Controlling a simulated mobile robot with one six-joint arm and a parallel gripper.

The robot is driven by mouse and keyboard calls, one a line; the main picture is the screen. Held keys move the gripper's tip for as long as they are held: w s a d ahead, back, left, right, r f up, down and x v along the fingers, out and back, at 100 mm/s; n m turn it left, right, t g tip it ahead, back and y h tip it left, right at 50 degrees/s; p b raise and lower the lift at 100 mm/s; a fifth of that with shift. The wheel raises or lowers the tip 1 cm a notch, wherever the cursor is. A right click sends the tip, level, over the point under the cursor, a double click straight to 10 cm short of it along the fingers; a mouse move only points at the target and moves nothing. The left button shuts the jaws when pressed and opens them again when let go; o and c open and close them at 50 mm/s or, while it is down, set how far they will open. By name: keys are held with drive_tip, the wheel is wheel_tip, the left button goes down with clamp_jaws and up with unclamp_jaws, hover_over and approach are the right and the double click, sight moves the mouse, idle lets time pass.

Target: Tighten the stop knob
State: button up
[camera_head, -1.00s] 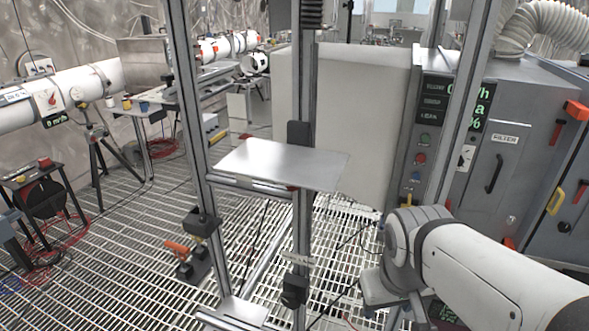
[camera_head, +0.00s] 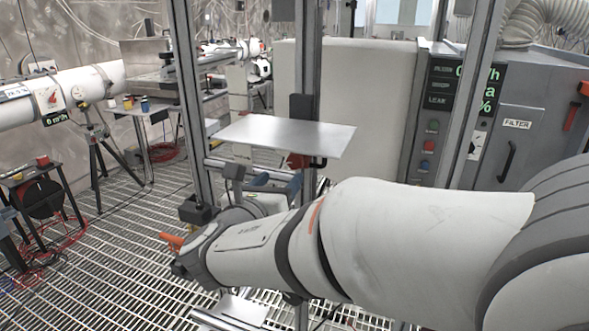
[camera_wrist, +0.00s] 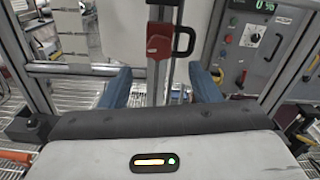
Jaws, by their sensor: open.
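My gripper (camera_wrist: 160,69) is open, with its two blue fingers spread apart and nothing between their tips. It points at the upright metal rail (camera_wrist: 157,80) of the frame. On that rail sits a small red block (camera_wrist: 159,43), with a dark looped handle (camera_wrist: 185,42) to its right, beyond the fingertips. I cannot tell for sure which part is the stop knob. In the head view my gripper (camera_head: 277,181) is below the flat metal plate (camera_head: 285,134). The red block (camera_head: 297,160) shows just under the plate's edge, and my arm hides the lower rail.
The frame's left post (camera_head: 186,90) and right post (camera_head: 478,85) stand on either side. A grey filter cabinet (camera_head: 518,150) is at the right. An orange-handled part (camera_head: 172,240) sticks out by the left post. Open grating floor (camera_head: 110,240) lies at the left.

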sight(294, 163)
drive_tip(key=x, duration=0.7)
drive_tip(key=shift+w, duration=0.35)
drive_tip(key=shift+c, duration=0.3)
drive_tip(key=c, duration=0.9)
